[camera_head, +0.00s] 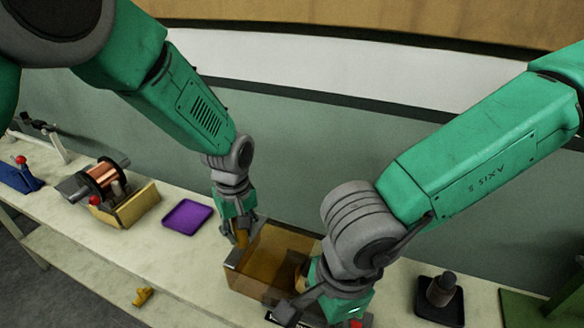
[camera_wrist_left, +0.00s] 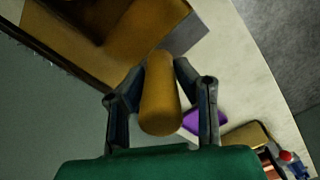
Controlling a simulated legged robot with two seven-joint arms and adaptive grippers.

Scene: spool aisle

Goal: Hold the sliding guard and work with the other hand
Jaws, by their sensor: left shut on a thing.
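The sliding guard (camera_head: 268,250) is an amber, see-through box-like cover on the bench, right of the centre. Its ochre rounded handle (camera_wrist_left: 159,95) lies between the fingers of my left gripper (camera_wrist_left: 160,80) in the left wrist view. In the head view my left gripper (camera_head: 240,232) is shut on this handle at the guard's back left corner. My right gripper (camera_head: 292,292) is low at the guard's right front side. Its wrist covers much of it, and I cannot tell whether its fingers are open. What lies inside the guard is dim and partly hidden.
A purple tray (camera_head: 187,216) lies left of the guard. Further left is a copper spool (camera_head: 103,176) by a yellow box (camera_head: 138,205). A yellow piece (camera_head: 143,296) lies near the front edge. A dark tray (camera_head: 425,306) with a grey cylinder (camera_head: 441,288) is right.

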